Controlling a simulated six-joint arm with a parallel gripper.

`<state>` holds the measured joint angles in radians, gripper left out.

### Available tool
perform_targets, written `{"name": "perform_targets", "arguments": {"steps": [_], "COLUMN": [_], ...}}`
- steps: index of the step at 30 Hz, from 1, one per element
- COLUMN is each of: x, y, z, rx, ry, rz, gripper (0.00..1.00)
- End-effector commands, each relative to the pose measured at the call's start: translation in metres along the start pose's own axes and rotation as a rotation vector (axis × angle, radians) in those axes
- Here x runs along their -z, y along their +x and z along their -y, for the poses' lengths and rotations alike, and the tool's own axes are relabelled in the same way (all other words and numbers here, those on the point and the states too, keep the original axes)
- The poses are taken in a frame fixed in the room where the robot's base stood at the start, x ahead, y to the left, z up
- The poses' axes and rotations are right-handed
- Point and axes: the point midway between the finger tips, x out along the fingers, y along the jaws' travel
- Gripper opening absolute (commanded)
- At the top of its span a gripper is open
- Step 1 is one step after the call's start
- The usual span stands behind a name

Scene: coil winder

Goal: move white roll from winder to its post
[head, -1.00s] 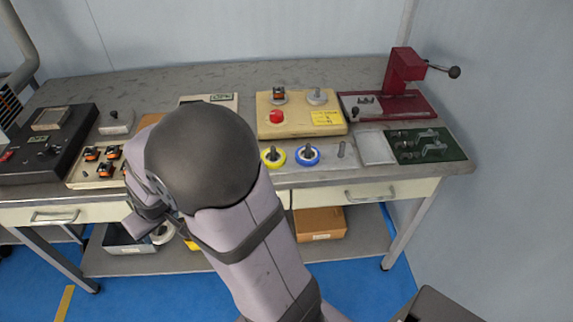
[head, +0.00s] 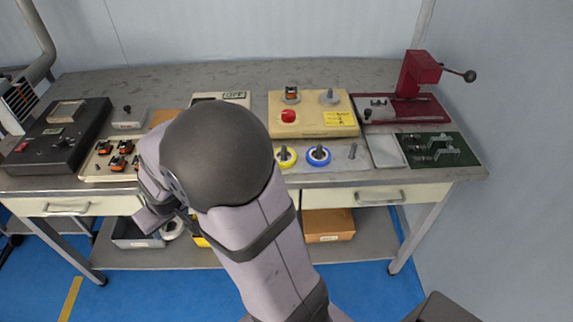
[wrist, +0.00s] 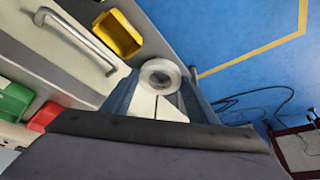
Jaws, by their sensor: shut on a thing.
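The white roll (wrist: 160,74) shows as a ring between the fingers of my gripper (wrist: 159,98) in the wrist view. My gripper is shut on it. In the head view, my gripper (head: 158,216) is at the table's front edge, left of centre, mostly hidden by my arm; a white ring (head: 173,229) shows just below it. A grey plate (head: 333,166) on the table carries a yellow roll (head: 285,157) and a blue roll (head: 318,156) on posts, and a bare post (head: 352,151) at its right. The cream machine (head: 310,128) behind has a red button and two spindles.
A red hand press (head: 418,75) and a green board (head: 440,151) are at the right. A black box (head: 60,135) and a tray of orange-black parts (head: 92,170) are at the left. Drawers (head: 70,206) and shelf bins (head: 330,225) are below the tabletop.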

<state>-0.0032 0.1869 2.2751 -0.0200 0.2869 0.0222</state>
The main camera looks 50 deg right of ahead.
Motion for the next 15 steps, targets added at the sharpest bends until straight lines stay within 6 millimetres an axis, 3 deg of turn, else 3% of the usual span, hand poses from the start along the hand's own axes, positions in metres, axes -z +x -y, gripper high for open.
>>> {"name": "perform_targets", "arguments": {"steps": [8, 15], "x": [0.006, 0.014], "y": [-0.017, -0.068], "z": [-0.013, -0.055], "rx": [-0.014, -0.064], "ry": [0.036, 0.154], "rz": [-0.004, -0.007], "gripper": [0.31, 0.31]}}
